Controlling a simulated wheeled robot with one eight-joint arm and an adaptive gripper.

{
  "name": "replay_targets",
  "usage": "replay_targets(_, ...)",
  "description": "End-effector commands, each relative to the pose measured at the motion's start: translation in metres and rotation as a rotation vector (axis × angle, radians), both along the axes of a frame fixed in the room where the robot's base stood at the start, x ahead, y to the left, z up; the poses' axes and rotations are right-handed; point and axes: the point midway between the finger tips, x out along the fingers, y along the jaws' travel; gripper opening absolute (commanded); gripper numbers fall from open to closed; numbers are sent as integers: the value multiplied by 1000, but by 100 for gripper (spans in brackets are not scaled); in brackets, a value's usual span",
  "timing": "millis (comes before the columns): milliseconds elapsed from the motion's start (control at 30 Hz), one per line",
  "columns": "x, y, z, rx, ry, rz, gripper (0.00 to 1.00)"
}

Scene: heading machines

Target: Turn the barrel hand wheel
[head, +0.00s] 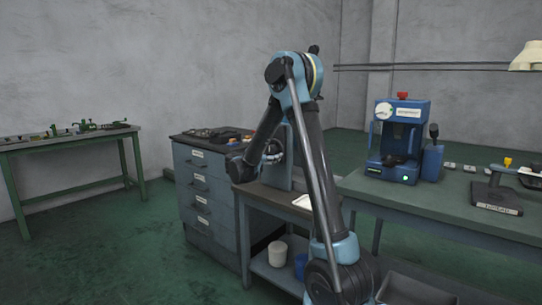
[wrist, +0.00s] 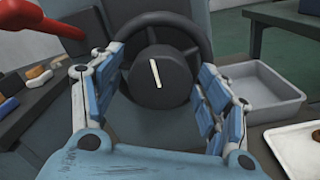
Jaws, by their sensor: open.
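The black hand wheel (wrist: 195,32) stands in the middle of the wrist view, on a blue-grey machine body. Its thick round hub (wrist: 158,78) faces me and bears a white line, nearly upright with its top tilted slightly left. My gripper (wrist: 160,62) is open, with one blue finger on each side of the hub. Nothing is held. In the head view, my arm largely hides the wheel.
A grey bin (wrist: 262,92) and a white tray (wrist: 298,148) lie right of the wheel. A red part (wrist: 30,22) juts in at upper left. The drawer cabinet (head: 206,185) stands beside the bench. A blue machine (head: 402,140) stands on the right table.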

Motion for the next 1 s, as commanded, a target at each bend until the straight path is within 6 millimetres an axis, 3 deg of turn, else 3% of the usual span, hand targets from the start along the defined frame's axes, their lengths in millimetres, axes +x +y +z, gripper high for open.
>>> replay_targets(133,0,0,0,0,0,0,69)
replay_targets(333,0,0,0,0,0,-1,25)
replay_targets(667,0,0,0,18,-16,-1,25)
replay_targets(1000,0,0,0,163,-145,-2,25)
